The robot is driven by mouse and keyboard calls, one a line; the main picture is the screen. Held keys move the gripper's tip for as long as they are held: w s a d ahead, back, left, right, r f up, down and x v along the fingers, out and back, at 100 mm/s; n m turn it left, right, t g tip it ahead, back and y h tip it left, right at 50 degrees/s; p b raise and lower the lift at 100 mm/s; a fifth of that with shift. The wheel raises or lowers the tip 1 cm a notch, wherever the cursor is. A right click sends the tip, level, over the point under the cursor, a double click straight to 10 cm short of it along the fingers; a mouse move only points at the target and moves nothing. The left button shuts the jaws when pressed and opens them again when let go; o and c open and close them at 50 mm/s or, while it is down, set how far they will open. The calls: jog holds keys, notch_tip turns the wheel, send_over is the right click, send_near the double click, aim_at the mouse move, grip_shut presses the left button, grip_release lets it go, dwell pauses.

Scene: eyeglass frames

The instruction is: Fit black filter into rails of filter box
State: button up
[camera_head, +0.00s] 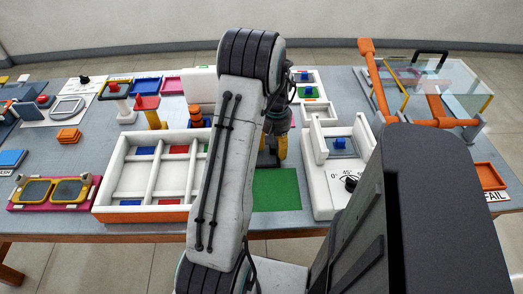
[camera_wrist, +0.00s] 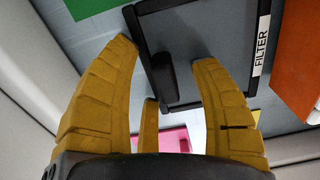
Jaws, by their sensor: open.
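My gripper (camera_wrist: 165,75) has yellow fingers spread wide. In the wrist view an upright black handle (camera_wrist: 161,80) stands between them, with visible gaps to both fingers. It is at the left side of a black square frame (camera_wrist: 215,103) with a grey inside and a white FILTER label (camera_wrist: 262,42); I take this for the black filter. I cannot tell for sure which object is the filter box; a white housing with a dial (camera_head: 334,184) stands right of my gripper.
A white divided tray (camera_head: 127,212) stands close left of my gripper. The green mat (camera_head: 276,190) is bare. A clear-walled box (camera_head: 455,85) with orange bars is at the back right.

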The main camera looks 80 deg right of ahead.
jog(key=shift+o, duration=0.2)
grip_shut()
dwell(0.4)
